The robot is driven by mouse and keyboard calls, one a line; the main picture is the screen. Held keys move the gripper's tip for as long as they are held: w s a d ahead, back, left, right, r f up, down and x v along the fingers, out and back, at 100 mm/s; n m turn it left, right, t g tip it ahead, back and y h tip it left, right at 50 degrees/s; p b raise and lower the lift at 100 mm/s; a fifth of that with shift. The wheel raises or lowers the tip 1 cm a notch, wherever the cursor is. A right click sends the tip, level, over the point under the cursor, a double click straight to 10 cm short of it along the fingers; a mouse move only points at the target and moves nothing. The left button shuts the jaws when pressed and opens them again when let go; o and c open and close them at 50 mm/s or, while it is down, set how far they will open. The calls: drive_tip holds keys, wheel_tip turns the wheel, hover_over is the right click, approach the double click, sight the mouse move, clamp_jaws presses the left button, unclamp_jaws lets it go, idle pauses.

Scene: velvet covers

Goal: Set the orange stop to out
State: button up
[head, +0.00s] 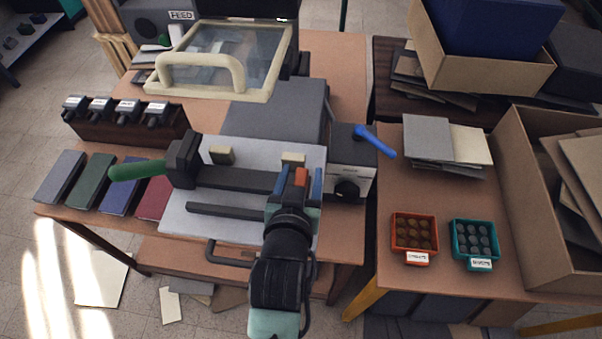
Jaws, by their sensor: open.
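The orange stop (301,177) is a small upright block near the right end of the pale bed of the press-like machine (240,155). My gripper (299,184) reaches in from the front. Its two blue fingers are apart, one on each side of the orange stop in this view. I cannot tell whether either finger touches the stop. The stop's lower part and its mount are hidden by my gripper, so its in or out setting does not show clearly.
A green-handled lever (137,170) is at the machine's left. A grey box (349,160) with a black knob and blue lever (375,140) stands close right of my gripper. Dark rails cross the bed. An orange tray (414,218) and teal tray (456,225) sit on the right table.

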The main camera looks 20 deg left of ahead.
drive_tip(key=shift+c, duration=0.3)
clamp_jaws()
idle(1.1)
